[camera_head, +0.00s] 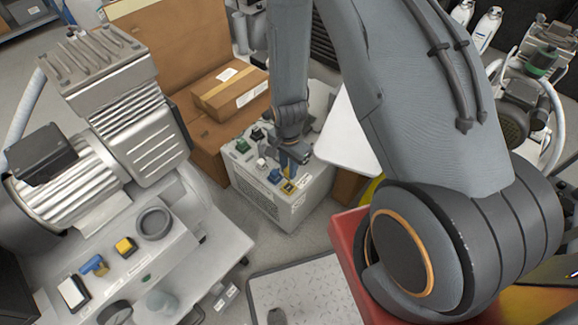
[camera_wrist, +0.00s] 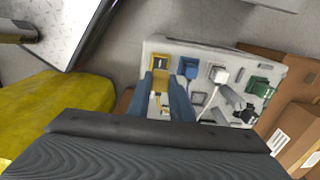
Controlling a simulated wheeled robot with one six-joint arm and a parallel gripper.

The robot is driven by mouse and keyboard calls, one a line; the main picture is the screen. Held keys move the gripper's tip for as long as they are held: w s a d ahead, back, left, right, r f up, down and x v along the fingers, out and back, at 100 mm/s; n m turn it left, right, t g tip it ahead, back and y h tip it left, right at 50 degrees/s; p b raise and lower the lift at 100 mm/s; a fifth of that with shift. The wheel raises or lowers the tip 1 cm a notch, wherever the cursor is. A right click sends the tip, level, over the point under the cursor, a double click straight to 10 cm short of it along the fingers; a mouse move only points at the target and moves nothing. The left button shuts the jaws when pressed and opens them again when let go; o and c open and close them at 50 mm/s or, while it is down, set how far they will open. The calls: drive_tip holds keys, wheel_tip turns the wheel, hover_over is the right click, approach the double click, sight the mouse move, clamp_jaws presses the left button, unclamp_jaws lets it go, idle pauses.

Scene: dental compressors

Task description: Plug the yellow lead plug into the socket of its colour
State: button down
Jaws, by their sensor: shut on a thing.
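A light grey box (camera_head: 272,205) bears a row of coloured parts on its top face. The yellow socket (camera_head: 288,187) is at its near right corner; it also shows in the wrist view (camera_wrist: 160,60). My gripper (camera_head: 291,168) points down over this corner. In the wrist view its two blue fingers (camera_wrist: 160,98) stand apart with the yellow plug (camera_wrist: 160,80) between them, and they are shut on it. The plug is in line with the yellow socket, at or just over it. The fingers hide its lower end, so I cannot tell if it is seated.
Blue (camera_wrist: 188,68), white (camera_wrist: 218,74) and green (camera_wrist: 259,88) parts sit along the box beside the yellow socket. Cardboard boxes (camera_head: 230,92) stand behind it.

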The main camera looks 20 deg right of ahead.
drive_tip(key=shift+f+b, duration=1.6)
drive_tip(key=shift+f, duration=1.1)
drive_tip(key=shift+f, duration=1.05)
drive_tip(key=c, duration=1.2)
unclamp_jaws()
drive_tip(key=shift+r, duration=0.1)
drive_tip(key=shift+r+p, duration=2.8)
drive_tip(key=shift+r, duration=0.65)
